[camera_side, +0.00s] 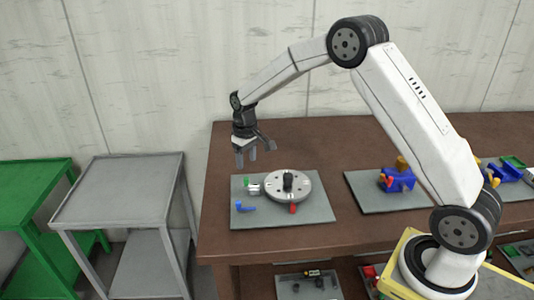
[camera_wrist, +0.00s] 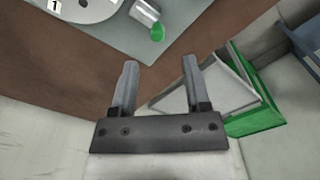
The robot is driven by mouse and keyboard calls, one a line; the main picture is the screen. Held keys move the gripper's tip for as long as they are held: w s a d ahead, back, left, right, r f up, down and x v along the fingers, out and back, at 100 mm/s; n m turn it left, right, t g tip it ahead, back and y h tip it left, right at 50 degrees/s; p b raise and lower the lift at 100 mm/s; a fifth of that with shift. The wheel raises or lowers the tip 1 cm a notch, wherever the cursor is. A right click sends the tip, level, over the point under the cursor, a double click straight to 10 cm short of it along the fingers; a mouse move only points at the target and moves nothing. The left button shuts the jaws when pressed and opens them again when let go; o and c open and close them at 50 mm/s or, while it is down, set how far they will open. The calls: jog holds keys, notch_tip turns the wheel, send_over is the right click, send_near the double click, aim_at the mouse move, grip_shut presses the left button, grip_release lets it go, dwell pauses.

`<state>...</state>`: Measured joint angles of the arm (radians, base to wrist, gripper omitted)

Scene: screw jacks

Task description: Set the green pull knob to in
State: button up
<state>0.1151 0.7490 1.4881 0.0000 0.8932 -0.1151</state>
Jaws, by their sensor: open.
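The green pull knob (camera_side: 246,182) sits at the left end of a short silver cylinder (camera_side: 254,190) on a grey plate (camera_side: 262,221). In the wrist view the green knob (camera_wrist: 157,33) shows at the mouth of the silver cylinder (camera_wrist: 146,12), above the fingertips in the picture. I cannot tell how far the knob stands out. My gripper (camera_side: 246,160) is open and empty, pointing down above the back left part of the plate, apart from the knob. Both fingers (camera_wrist: 160,64) show spread in the wrist view.
A round grey disc with a black centre post (camera_side: 288,181) stands beside the cylinder. A red part (camera_side: 293,208) and a blue lever (camera_side: 245,207) are on the same plate. A blue device (camera_side: 398,180) stands on another plate to the right. Grey (camera_side: 118,190) and green (camera_side: 30,175) tables stand left.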

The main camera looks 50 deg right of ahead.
aim_at(246, 178)
jog(key=shift+w+d+f, duration=0.25)
jog(key=shift+w, duration=0.2)
jog(key=shift+f, duration=3.9)
grip_shut()
